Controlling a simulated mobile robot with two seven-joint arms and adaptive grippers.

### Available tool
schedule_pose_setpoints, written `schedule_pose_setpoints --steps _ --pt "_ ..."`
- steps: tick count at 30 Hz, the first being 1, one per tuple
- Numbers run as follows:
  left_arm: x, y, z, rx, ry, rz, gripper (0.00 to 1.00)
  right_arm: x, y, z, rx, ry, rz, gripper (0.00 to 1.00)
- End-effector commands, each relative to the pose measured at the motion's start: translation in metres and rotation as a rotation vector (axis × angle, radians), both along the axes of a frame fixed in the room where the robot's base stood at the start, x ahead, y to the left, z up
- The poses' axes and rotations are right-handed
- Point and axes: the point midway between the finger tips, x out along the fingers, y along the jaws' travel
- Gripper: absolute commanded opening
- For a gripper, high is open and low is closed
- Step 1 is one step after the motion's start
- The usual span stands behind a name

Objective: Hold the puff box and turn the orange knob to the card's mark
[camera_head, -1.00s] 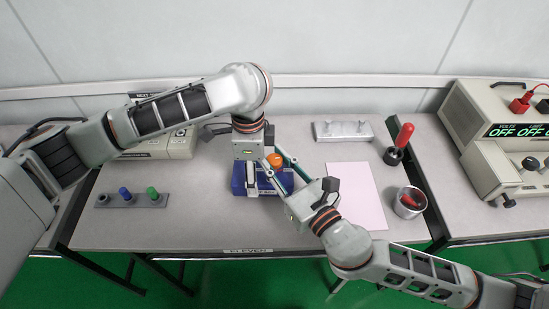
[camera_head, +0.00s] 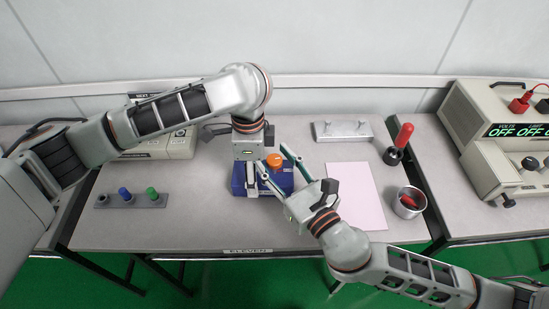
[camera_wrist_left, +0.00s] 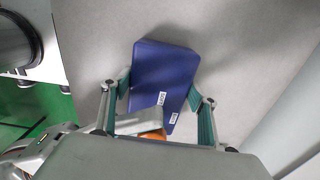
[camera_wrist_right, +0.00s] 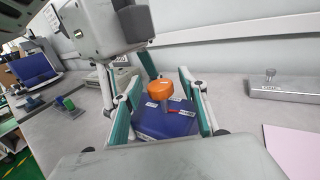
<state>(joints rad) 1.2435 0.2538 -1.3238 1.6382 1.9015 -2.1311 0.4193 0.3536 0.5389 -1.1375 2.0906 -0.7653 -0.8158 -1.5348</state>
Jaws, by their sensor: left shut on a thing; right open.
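The puff box is a blue box (camera_head: 238,184) on the table, with white labels; it also shows in the left wrist view (camera_wrist_left: 160,75) and the right wrist view (camera_wrist_right: 168,122). Its orange knob (camera_head: 274,160) stands on top, and shows in the right wrist view (camera_wrist_right: 160,90). My left gripper (camera_head: 251,190) points down and is shut on the blue box, one finger on each side. My right gripper (camera_head: 274,156) is open, its fingers apart on either side of the knob without visible contact. I cannot make out a card with a mark.
A pale pink sheet (camera_head: 355,197) lies right of the box. A grey metal block (camera_head: 342,131), a red-handled tool (camera_head: 403,136) and a round cup (camera_head: 409,203) are nearby. A rack with blue and green plugs (camera_head: 131,200) is at left.

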Motion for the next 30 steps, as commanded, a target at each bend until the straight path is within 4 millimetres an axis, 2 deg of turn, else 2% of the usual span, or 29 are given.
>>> schedule_pose_setpoints --steps 5,12,18,24,30 --pt "0.001 0.0 0.0 0.001 -0.001 0.001 0.38 -0.018 -0.011 -0.002 -0.001 0.003 0.0 0.42" --pt "0.001 0.0 0.0 0.001 -0.001 0.001 0.38 -0.062 -0.035 -0.002 -0.002 0.004 0.0 0.42" --pt "0.001 0.0 0.0 0.001 -0.001 0.001 0.38 -0.089 -0.052 -0.001 -0.001 0.003 -0.001 0.42" --pt "0.001 0.0 0.0 0.0 -0.001 0.001 0.38 -0.101 -0.058 0.0 0.0 0.0 -0.001 0.42" --pt "0.001 0.0 0.0 0.0 -0.001 0.001 0.38 -0.103 -0.059 0.0 0.0 -0.001 -0.001 0.42"
